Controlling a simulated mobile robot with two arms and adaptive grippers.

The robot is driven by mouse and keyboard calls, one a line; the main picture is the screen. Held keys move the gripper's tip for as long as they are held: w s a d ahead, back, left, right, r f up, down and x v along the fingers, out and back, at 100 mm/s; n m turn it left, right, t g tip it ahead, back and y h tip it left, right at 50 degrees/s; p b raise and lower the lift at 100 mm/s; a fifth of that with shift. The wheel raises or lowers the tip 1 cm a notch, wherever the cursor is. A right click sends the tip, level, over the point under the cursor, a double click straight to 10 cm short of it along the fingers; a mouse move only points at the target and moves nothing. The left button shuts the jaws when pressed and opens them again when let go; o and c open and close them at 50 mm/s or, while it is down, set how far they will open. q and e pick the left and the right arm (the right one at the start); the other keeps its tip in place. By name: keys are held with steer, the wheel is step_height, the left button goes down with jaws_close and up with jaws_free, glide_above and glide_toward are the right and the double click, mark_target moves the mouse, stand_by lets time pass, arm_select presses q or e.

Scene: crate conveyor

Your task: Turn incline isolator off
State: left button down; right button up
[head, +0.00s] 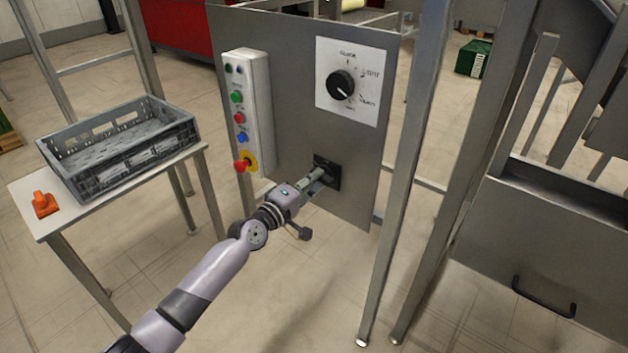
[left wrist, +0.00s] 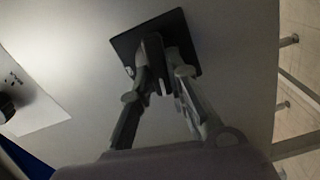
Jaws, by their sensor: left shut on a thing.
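The isolator (head: 333,182) is a black square plate low on the grey panel, partly hidden by my gripper. In the left wrist view its black plate (left wrist: 186,38) shows a dark handle (left wrist: 153,50) standing out from it. My left gripper (head: 322,176) reaches it from the lower left. In the left wrist view my left gripper (left wrist: 162,78) has its fingers on both sides of the handle, shut on it. The handle's exact angle is hard to tell. My right gripper is not in view.
Above the isolator is a white plate with a black rotary knob (head: 340,85). A button box (head: 250,105) with a red emergency stop is at left. A grey crate (head: 120,145) and an orange object (head: 44,205) sit on a white table. Metal posts (head: 410,170) stand at right.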

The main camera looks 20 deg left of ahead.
arm_select(q)
steer(key=shift+f+n, duration=0.1)
steer(key=shift+n, duration=0.8)
steer(key=c, duration=1.5)
jaws_free()
steer(key=shift+c, duration=0.2)
steer(key=v, duration=1.2)
